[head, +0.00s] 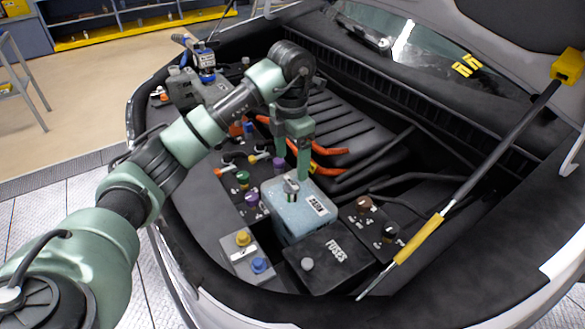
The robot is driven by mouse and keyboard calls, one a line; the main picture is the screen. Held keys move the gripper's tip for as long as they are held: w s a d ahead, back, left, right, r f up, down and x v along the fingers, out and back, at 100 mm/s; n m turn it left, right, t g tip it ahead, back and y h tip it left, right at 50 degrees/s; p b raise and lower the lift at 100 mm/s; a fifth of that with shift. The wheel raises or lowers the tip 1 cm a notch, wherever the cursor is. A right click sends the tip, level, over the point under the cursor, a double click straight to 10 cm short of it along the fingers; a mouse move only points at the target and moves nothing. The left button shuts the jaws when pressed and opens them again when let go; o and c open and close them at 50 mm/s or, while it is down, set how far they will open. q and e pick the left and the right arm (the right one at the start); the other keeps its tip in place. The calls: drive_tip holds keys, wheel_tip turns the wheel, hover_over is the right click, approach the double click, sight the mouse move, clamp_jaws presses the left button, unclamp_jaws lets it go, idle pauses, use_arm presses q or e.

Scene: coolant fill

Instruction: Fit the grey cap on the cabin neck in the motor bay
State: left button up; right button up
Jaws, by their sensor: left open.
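The cabin tank is a light blue box (287,217) near the front of the motor bay, with a white label on its top. A grey winged cap (291,186) is on the tank top where its neck is. The neck itself is hidden under the cap, and I cannot tell whether the cap is fully seated. My left gripper (292,172) is open, pointing down just above the cap, its green fingers apart. I cannot tell whether a finger touches the cap. My right gripper is not in view.
A black fuse box (329,262) stands in front of the tank. A grey block (241,262) with yellow and blue caps is at its left. Green and purple caps, orange cables (325,151) and black hoses lie around. A yellow-sleeved prop rod (418,240) rises at the right.

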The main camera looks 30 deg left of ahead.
sight(291, 182)
use_arm(q)
drive_tip(key=shift+f, duration=0.7)
wheel_tip(291, 182, down, 6)
drive_tip(key=shift+r+p, duration=0.1)
drive_tip(key=shift+p, duration=0.7)
drive_tip(key=shift+f, duration=0.5)
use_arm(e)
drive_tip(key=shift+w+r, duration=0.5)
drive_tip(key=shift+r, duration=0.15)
use_arm(q)
drive_tip(key=c, duration=1.4)
drive_tip(key=o, duration=0.3)
drive_tip(key=shift+s+f+m, duration=0.1)
drive_tip(key=shift+m, duration=0.2)
drive_tip(key=shift+c, duration=0.3)
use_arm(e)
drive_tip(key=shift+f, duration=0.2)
